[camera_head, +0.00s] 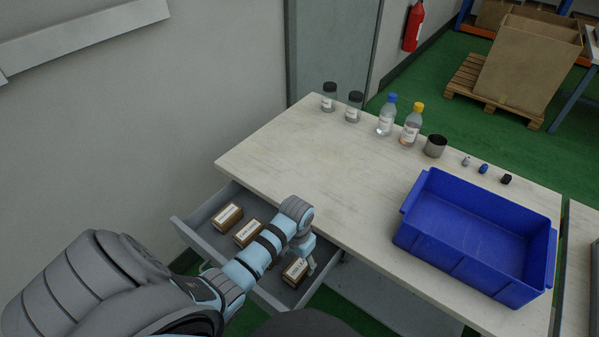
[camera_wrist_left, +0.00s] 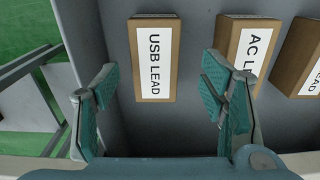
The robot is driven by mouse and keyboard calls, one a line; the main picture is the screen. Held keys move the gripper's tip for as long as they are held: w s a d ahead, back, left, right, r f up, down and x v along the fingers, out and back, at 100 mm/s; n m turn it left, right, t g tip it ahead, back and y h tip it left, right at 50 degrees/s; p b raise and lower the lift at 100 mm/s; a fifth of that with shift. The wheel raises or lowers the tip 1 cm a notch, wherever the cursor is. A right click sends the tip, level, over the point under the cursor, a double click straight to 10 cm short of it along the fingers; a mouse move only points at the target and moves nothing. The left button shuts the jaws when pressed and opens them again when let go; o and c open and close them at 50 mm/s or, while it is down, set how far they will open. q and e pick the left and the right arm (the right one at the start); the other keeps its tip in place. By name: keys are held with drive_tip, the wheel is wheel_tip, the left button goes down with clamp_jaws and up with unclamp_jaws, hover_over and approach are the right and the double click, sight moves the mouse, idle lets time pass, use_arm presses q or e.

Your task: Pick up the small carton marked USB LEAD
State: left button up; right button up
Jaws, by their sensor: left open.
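The USB LEAD carton (camera_wrist_left: 152,60), small and brown with a white label, lies in the open drawer at the top middle of the left wrist view. In the head view it appears to be the carton (camera_head: 294,271) nearest my gripper. My left gripper (camera_head: 308,262) is over that end of the drawer. In the wrist view its open, empty fingers (camera_wrist_left: 158,90) stand to either side below the carton; contact cannot be told. A carton marked AC (camera_wrist_left: 246,45) lies to its right, close to the right finger. My right gripper is not in view.
The grey drawer (camera_head: 196,222) holds other cartons (camera_head: 229,216), partly hidden by my arm. The table's middle is clear.

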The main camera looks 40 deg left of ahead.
sight(299, 266)
use_arm(q)
drive_tip(key=f, duration=0.1)
drive_tip(key=f+b, duration=0.1)
drive_tip(key=f, duration=0.1)
drive_tip(key=f+b, duration=0.1)
drive_tip(key=f, duration=0.1)
drive_tip(key=shift+w+d, duration=0.15)
drive_tip(key=shift+d, duration=0.1)
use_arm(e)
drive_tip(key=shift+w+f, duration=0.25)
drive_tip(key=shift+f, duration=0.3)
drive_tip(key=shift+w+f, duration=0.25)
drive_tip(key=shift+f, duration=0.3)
use_arm(q)
drive_tip(key=shift+r, duration=0.1)
drive_tip(key=shift+c, duration=0.6)
drive_tip(key=c, duration=1.2)
